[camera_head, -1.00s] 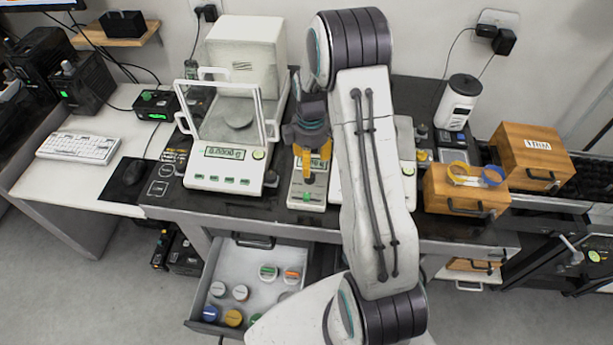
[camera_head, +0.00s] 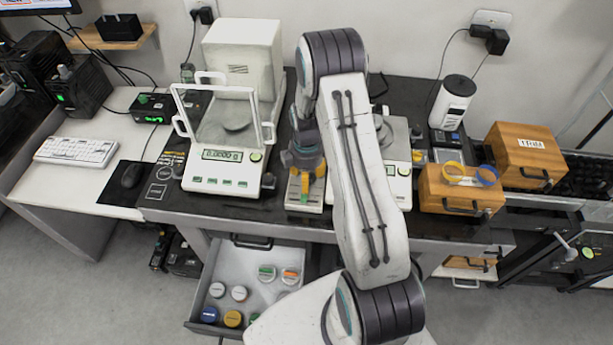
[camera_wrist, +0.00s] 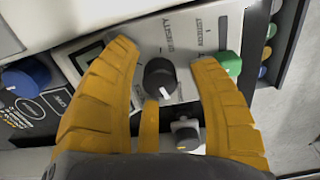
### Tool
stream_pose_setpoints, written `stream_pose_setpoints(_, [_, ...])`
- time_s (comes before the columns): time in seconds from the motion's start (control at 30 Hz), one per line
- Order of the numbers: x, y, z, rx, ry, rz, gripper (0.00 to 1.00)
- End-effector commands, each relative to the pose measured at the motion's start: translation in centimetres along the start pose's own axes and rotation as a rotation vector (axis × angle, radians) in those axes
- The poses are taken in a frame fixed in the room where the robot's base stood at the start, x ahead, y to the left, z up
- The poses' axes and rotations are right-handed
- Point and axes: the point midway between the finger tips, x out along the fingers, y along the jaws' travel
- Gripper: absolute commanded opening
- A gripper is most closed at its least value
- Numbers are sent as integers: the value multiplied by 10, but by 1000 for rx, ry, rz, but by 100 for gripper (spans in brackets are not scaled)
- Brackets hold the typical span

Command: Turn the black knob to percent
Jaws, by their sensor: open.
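The black knob (camera_wrist: 160,77) stands on a pale control panel (camera_wrist: 180,35) in the wrist view. A white mark on it points to the lower right. Printed labels surround it, partly legible and upside down or tilted. My gripper (camera_wrist: 164,60) is open, with its yellow fingers to the left and right of the knob, apart from it. In the head view my gripper (camera_head: 306,188) is over the small device (camera_head: 302,206) between the two balances, and it hides the knob there.
A green button (camera_wrist: 230,65) is close by the right finger. A second dark knob (camera_wrist: 186,137) lies below, and a blue knob (camera_wrist: 25,77) is at left. The shielded balance (camera_head: 222,178) stands left of my gripper; an open drawer (camera_head: 250,265) is below.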

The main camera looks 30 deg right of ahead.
Motion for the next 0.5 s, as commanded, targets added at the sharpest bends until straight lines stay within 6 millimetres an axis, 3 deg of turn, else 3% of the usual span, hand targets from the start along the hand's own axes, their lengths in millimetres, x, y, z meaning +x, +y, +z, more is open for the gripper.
stream_pose_setpoints(0.3, [1,0,0,0,0,0,56])
stream_pose_setpoints(0.5, [1,0,0,0,0,0,38])
